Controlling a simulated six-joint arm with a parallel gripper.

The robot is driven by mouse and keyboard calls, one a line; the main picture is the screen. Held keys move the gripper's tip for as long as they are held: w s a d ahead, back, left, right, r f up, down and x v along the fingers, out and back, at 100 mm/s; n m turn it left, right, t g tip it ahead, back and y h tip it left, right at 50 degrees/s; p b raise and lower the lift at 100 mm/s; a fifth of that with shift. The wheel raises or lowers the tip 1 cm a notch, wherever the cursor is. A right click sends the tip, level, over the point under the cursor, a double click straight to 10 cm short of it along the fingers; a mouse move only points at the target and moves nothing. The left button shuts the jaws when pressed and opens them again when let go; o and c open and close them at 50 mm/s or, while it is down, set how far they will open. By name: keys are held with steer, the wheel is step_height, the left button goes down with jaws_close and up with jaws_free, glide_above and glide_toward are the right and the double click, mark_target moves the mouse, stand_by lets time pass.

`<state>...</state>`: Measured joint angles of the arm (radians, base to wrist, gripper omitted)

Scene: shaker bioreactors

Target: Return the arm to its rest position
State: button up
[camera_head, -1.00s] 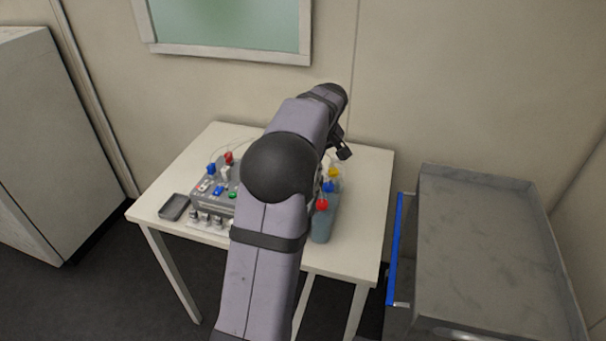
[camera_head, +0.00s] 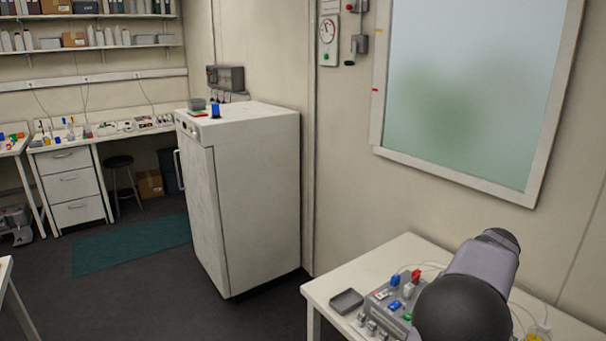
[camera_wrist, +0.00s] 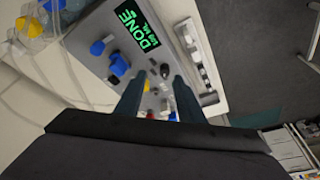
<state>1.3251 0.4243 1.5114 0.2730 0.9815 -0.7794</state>
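My gripper (camera_wrist: 157,88) shows in the wrist view with its two dark fingers apart and nothing seen between them. It points toward a grey control box (camera_wrist: 95,35) with a green display (camera_wrist: 137,30) reading "DONE" and blue knobs; I cannot tell the distance. In the head view my arm shows only in part at the lower right, and my gripper is outside the picture. The same control box (camera_head: 379,303) stands on the white table (camera_head: 335,279), partly hidden by my arm.
A small dark tray (camera_head: 347,301) lies left of the control box. A yellow-capped bottle (camera_wrist: 32,27) and clear tubing are beside the box. A white cabinet (camera_head: 255,190) stands left of the table, and a window (camera_head: 470,90) is on the wall behind. Open floor lies farther left.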

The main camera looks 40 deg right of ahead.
steer(key=w+a+f+n+y, duration=0.1)
steer(key=w+a, duration=0.3)
steer(key=a, duration=0.4)
steer(key=w+a+f+n+g, duration=0.1)
steer(key=w+a+f, duration=0.1)
steer(key=w+a, duration=0.5)
steer(key=w+a+f+n+y, duration=0.1)
steer(key=w+a+n, duration=0.1)
steer(key=a, duration=0.8)
steer(key=s+a+f+n, duration=0.1)
steer(key=s+a+f, duration=0.1)
steer(key=a, duration=0.5)
steer(key=s+a+f+n+g, duration=0.1)
steer(key=s+a, duration=0.3)
steer(key=a, duration=0.4)
steer(key=s+a+f+n+g, duration=0.1)
steer(key=s+a+f, duration=0.2)
steer(key=a, duration=0.5)
steer(key=shift+n, duration=0.4)
